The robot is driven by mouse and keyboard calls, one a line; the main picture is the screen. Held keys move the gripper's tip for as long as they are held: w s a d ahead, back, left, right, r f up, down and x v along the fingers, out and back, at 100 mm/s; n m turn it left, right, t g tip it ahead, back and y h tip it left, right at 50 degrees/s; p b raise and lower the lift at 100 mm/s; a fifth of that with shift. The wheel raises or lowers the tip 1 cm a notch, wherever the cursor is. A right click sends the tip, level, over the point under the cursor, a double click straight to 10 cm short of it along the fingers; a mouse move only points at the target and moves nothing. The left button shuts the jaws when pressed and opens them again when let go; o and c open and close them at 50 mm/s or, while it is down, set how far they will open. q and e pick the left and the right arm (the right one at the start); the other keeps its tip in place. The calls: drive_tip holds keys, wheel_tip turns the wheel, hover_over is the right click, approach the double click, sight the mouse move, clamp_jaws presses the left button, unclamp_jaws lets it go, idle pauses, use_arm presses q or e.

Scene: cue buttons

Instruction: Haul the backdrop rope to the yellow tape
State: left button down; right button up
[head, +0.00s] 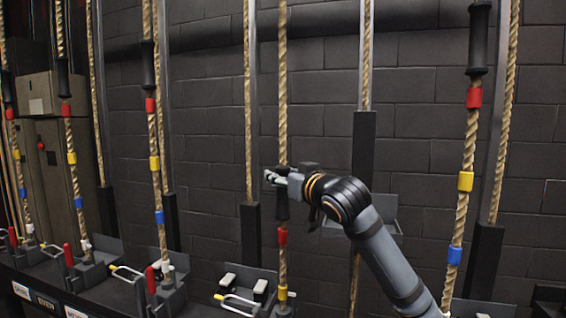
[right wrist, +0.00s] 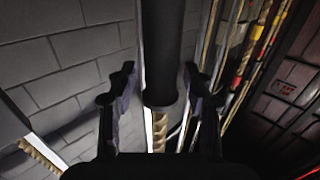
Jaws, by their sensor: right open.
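The middle rope (head: 282,90) hangs straight, with a black sleeve (head: 282,209), red tape (head: 282,236) below it and yellow tape (head: 282,293) lower still. My right gripper (head: 278,177) is at the upper part of this sleeve and partly hides it. In the right wrist view the black sleeve (right wrist: 160,60) stands between the two open fingers of the right gripper (right wrist: 160,82), with a gap on each side. I cannot read a label that names this rope as the backdrop rope. My left gripper is out of view.
Other ropes with sleeves and red, yellow and blue tapes hang at the left (head: 155,130) and right (head: 467,140). Below the middle rope is a rope lock (head: 245,293) with a pale bar. Red levers (head: 151,280) stand on locks at the left. A dark block wall (head: 320,60) is behind.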

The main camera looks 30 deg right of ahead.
sight(285, 149)
wheel_tip(285, 149, up, 6)
drive_tip(key=shift+r, duration=0.25)
idle(0.8)
